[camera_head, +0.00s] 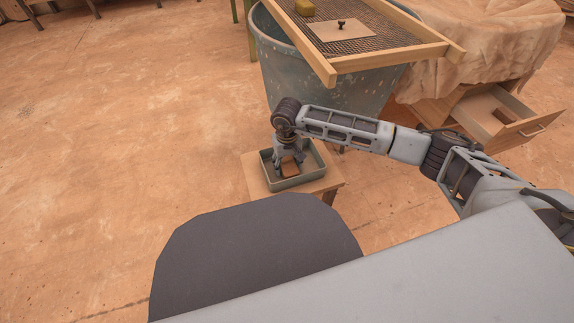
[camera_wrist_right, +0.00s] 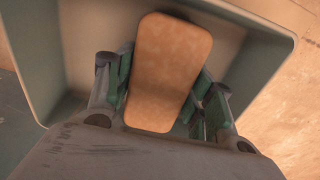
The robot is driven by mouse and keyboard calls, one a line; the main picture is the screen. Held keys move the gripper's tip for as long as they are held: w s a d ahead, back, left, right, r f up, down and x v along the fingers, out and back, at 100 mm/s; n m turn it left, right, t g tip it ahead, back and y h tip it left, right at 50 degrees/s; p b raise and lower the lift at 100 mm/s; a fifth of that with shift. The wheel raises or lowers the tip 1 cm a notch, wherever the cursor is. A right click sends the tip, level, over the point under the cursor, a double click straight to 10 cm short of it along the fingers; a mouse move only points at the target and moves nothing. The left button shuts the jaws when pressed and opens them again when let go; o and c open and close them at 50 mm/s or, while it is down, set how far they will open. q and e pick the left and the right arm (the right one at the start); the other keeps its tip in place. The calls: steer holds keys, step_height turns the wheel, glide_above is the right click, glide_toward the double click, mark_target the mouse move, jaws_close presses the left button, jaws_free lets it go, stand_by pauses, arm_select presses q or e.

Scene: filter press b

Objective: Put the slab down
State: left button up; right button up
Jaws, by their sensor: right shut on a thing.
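The slab (camera_wrist_right: 165,75) is an orange-brown block with rounded corners. In the right wrist view it sits between the two fingers of my right gripper (camera_wrist_right: 163,100), which is shut on it. In the head view the slab (camera_head: 290,170) shows small under my right gripper (camera_head: 288,162), inside the grey-green tray (camera_head: 293,184). The tray's wall also shows in the right wrist view (camera_wrist_right: 40,60). I cannot tell whether the slab touches the tray's floor. My left gripper is not in view.
The tray stands on a small wooden stool (camera_head: 255,185). Behind it is a large grey-blue tub (camera_head: 275,50) with a wood-framed mesh screen (camera_head: 375,45) on top. An open wooden drawer (camera_head: 508,120) is at the right. The floor at left is clear.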

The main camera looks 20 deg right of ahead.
mark_target(287, 162)
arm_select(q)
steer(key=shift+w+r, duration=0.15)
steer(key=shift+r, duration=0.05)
arm_select(e)
steer(key=o, duration=1.5)
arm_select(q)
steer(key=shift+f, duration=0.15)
arm_select(e)
steer(key=shift+r, duration=0.1)
step_height(287, 162, up, 11)
steer(key=p, duration=0.3)
steer(key=shift+p, duration=0.35)
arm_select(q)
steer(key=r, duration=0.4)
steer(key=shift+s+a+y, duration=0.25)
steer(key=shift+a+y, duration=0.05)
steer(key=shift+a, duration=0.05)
arm_select(e)
steer(key=shift+r, duration=0.5)
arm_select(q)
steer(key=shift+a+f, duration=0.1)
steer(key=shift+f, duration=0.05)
